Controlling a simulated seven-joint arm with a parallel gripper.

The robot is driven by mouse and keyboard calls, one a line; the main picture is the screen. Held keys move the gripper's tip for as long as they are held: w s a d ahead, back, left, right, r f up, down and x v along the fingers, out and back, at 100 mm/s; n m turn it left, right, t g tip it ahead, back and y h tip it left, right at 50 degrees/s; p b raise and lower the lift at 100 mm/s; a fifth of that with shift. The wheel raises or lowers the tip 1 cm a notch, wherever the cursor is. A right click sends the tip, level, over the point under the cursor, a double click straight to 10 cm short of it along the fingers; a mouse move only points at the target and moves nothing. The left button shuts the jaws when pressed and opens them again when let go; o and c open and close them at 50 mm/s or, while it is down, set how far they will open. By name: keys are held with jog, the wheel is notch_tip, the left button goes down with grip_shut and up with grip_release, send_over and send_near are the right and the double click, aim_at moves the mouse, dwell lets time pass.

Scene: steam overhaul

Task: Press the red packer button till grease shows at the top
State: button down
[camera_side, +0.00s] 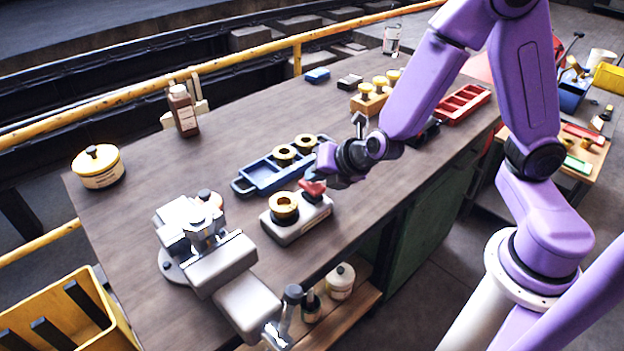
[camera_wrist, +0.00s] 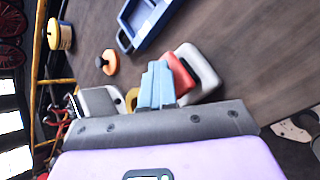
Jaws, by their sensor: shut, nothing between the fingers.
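The packer is a grey block (camera_side: 300,222) near the front edge of the bench, and its pale body also shows in the wrist view (camera_wrist: 205,70). A brass cup (camera_side: 284,207) stands on its left end. The red button (camera_side: 313,187) is on its right end and shows in the wrist view (camera_wrist: 181,73) right beside my fingers. My gripper (camera_wrist: 157,80) is shut and empty, its tips low over the packer at the button. Whether they touch the button is hard to tell. In the wrist view my fingers mostly hide the brass cup (camera_wrist: 131,98). I cannot make out grease at its top.
A grey vise (camera_side: 222,258) stands left of the packer. A blue tray (camera_side: 262,175) with brass cups lies just behind it. A yellow-lidded tin (camera_side: 97,167) and brown bottle (camera_side: 183,110) stand farther back. A red tray (camera_side: 463,104) lies at right. The bench's middle left is clear.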

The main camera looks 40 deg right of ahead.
jog(key=shift+s+r, duration=0.1)
jog(key=shift+r, duration=0.95)
jog(key=shift+r, duration=0.1)
jog(key=shift+r, duration=2.45)
dwell(0.6)
notch_tip(320, 180, up, 4)
jog(key=shift+f, duration=0.1)
dwell(0.4)
send_over(316, 185)
jog(key=shift+f, duration=4.4)
